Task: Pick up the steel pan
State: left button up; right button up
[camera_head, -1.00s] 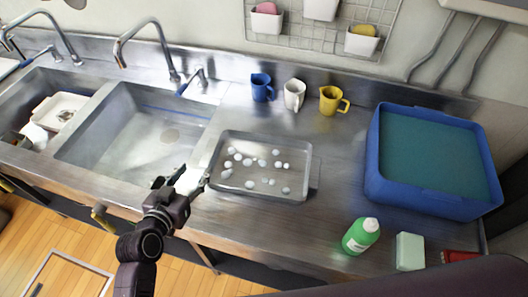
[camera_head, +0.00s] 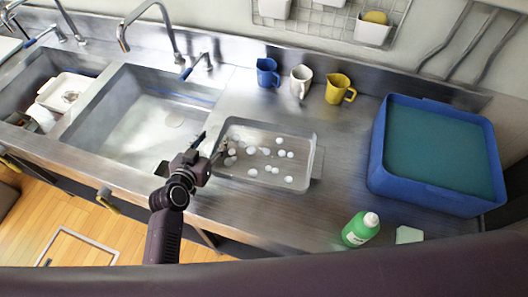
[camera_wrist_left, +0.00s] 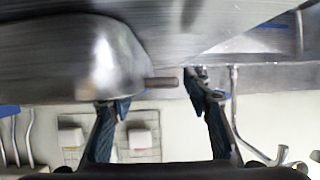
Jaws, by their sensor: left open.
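The steel pan (camera_head: 303,183) is a shallow rectangular tray with several white round spots or pieces in it, on the steel counter right of the large sink. My left gripper (camera_head: 211,145) is open at the pan's left edge, its fingertips close to the rim. I cannot tell if they touch it. In the left wrist view, the blurred grey pan (camera_wrist_left: 70,55) fills the upper left, and a short grey bar juts from it between the open fingers (camera_wrist_left: 156,98). My right gripper is not in view.
Blue (camera_head: 267,73), white (camera_head: 300,82) and yellow (camera_head: 339,89) cups stand behind the pan. A large blue bin (camera_head: 375,165) stands to the right, a green bottle (camera_head: 360,229) in front. Sinks with a tap (camera_head: 150,10) lie left. Counter between pan and bin is clear.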

pick_arm(q)
jog(key=shift+w+f, duration=0.15)
jog(key=shift+w, duration=0.2)
jog(key=shift+d, duration=0.1)
grip_shut()
dwell(0.3)
